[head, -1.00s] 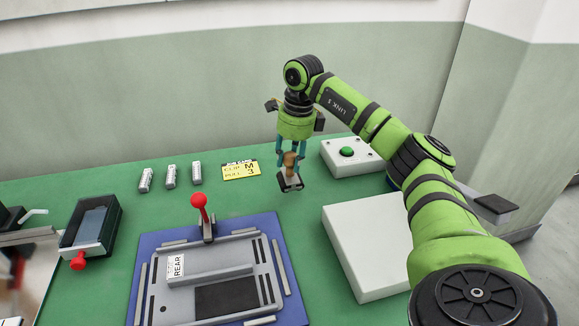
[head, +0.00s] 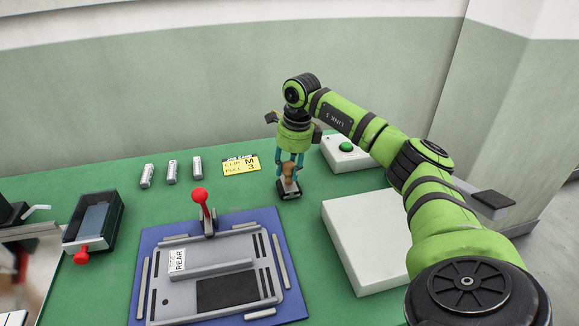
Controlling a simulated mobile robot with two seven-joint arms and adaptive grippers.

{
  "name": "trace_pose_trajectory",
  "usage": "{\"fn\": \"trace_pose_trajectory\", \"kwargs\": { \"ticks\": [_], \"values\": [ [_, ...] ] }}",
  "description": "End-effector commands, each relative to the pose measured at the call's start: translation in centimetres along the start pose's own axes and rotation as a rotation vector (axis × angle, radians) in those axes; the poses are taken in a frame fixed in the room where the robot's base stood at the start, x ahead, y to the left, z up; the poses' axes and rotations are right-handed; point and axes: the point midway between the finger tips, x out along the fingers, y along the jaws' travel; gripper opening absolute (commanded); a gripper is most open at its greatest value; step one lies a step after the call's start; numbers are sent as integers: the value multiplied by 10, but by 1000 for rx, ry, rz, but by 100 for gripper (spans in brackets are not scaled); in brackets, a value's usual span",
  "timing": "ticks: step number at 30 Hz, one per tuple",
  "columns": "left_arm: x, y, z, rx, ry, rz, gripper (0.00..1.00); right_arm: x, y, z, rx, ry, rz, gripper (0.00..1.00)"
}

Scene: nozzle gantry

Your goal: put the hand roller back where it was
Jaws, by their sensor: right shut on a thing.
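The hand roller (head: 289,188) has a tan wooden handle and a dark and silver roller end. My right gripper (head: 288,168) points down and is shut on its handle. The roller is upright at the back of the green table, right of the yellow job card (head: 240,165). Its lower end is at or very near the table surface; I cannot tell whether it touches. My left gripper is not in view.
A white box with a green button (head: 346,147) stands to the right of the roller. A white block (head: 365,240) lies nearer. A blue plate fixture (head: 150,238) with an upright red-knobbed lever (head: 199,196) is front left.

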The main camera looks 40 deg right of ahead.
Motion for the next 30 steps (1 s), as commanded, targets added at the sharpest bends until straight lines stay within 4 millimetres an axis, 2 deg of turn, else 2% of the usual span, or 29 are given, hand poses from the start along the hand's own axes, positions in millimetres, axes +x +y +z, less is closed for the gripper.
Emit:
{"fn": "trace_pose_trajectory", "kwargs": {
  "ticks": [4, 5, 6, 7, 8, 9, 20, 23, 25, 30],
  "values": [
    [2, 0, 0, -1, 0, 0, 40, 10, 2, -4, -1, 14, 6, 10],
    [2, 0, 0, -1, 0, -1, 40, 10, 2, -4, -1, 15, 7, 5],
    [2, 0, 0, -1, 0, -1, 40, 10, 2, -4, -1, 17, 7, 5],
    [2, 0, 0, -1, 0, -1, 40, 12, 3, -5, -1, 21, 9, 44],
    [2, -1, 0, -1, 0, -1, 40, 12, 3, -5, -1, 22, 10, 56],
    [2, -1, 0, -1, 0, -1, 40, 12, 3, -5, -1, 21, 10, 59],
    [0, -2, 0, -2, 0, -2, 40, 5, 2, -2, -1, 12, 5, 59],
    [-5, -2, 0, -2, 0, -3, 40, -7, 1, 0, -1, 10, 4, 59],
    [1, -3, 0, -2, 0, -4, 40, -16, 0, 0, 0, 6, 2, 59],
    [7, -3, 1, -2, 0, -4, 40, -55, 0, 0, -1, 4, 1, 59]
  ]
}}
